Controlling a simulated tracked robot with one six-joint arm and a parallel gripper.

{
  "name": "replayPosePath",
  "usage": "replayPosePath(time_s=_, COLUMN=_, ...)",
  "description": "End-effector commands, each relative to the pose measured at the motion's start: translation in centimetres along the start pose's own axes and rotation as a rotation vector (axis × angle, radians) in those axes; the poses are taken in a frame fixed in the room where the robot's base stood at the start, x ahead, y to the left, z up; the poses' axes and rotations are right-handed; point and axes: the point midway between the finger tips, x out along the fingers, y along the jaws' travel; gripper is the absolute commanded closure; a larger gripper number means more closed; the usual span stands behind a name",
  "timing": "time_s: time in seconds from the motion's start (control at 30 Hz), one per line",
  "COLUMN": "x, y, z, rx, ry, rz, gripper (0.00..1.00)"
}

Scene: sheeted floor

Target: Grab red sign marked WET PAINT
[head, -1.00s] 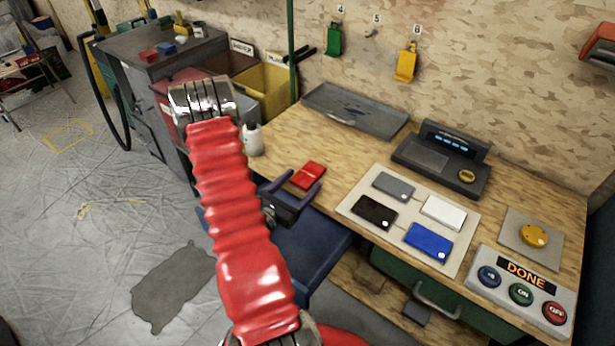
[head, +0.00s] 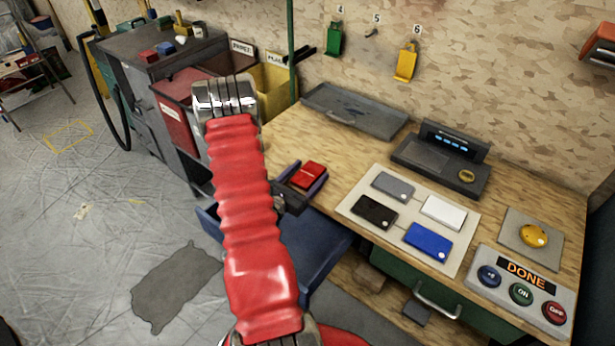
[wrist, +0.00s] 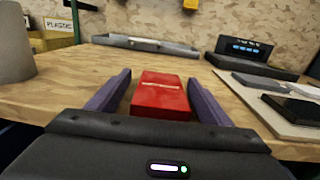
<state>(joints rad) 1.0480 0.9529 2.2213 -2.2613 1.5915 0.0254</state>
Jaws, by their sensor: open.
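A small red block (head: 307,175) lies flat on the wooden bench near its front left edge. It also shows in the wrist view (wrist: 161,97), with a thin pale line of marking on top that I cannot read. My gripper (head: 310,170) is open at the bench edge, with one dark purple finger on each side of the block. In the wrist view the fingers (wrist: 160,82) flank the block with gaps showing on both sides. A larger red panel (head: 174,124) with small pale markings shows by the grey cabinet; its words are unreadable.
On the bench (head: 290,132) are a grey tray (head: 372,120), a dark device with a lit display (head: 440,160), and a pale board (head: 356,210) with several coloured plates. A DONE button panel (head: 520,285) stands at the right. A blue open drawer or bin (head: 310,250) sits below.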

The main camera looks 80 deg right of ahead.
Motion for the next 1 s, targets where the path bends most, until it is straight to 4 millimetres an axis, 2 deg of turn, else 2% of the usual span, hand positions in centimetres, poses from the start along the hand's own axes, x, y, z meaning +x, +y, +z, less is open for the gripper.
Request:
replayPosePath(time_s=0.07, x=-0.01, y=0.00, z=0.00, rx=0.000, ry=0.000, rz=0.000, gripper=0.32)
replayPosePath(time_s=0.63, x=-0.01, y=0.00, z=0.00, rx=0.000, ry=0.000, rz=0.000, gripper=0.71)
replayPosePath(time_s=1.0, x=0.01, y=0.01, z=0.37, rx=0.001, ry=-0.001, rz=0.000, gripper=0.71)
